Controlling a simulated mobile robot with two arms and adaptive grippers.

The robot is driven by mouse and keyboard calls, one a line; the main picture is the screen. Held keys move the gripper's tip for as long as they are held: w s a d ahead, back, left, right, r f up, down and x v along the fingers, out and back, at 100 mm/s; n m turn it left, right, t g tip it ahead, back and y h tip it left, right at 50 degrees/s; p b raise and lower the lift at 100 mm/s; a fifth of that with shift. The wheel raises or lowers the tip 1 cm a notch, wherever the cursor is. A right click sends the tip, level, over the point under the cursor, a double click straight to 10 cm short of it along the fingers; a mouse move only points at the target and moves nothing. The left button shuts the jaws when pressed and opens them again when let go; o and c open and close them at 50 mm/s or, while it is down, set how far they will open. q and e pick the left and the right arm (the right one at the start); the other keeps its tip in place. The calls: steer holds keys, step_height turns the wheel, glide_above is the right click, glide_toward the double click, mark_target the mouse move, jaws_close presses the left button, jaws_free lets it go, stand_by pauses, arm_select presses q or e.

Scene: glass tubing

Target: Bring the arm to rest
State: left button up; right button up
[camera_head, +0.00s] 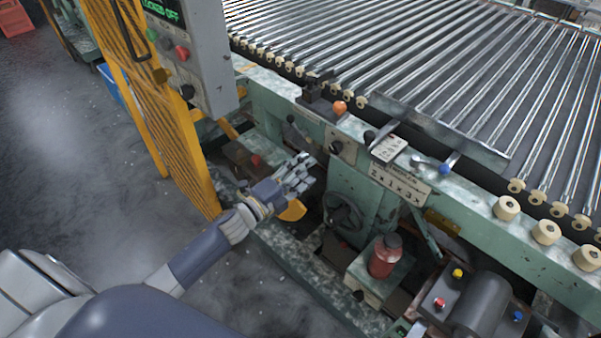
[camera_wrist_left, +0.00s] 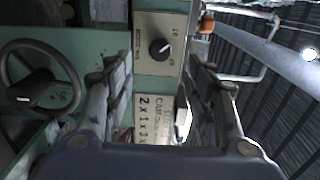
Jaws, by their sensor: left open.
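My left arm (camera_head: 185,268) reaches in from the lower left in the head view. Its gripper (camera_head: 304,172) is in front of the green machine frame, below a small plate with a black knob (camera_head: 336,147). In the left wrist view the two fingers stand wide apart, one on each side, with nothing between them (camera_wrist_left: 158,115). The black knob (camera_wrist_left: 159,49) and a printed sign plate (camera_wrist_left: 155,120) show beyond the fingers. My right gripper is in neither view.
A handwheel (camera_head: 343,216) is just below right of the gripper; a red bottle (camera_head: 384,256) stands farther right. A yellow mesh guard (camera_head: 165,110) and grey control box (camera_head: 195,55) are at the left. Glass tubes (camera_head: 440,60) lie on rollers above. The floor (camera_head: 70,150) at left is clear.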

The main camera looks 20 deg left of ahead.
arm_select(q)
steer(key=shift+s+a, duration=0.15)
steer(key=shift+s, duration=0.3)
steer(key=shift+f, duration=0.1)
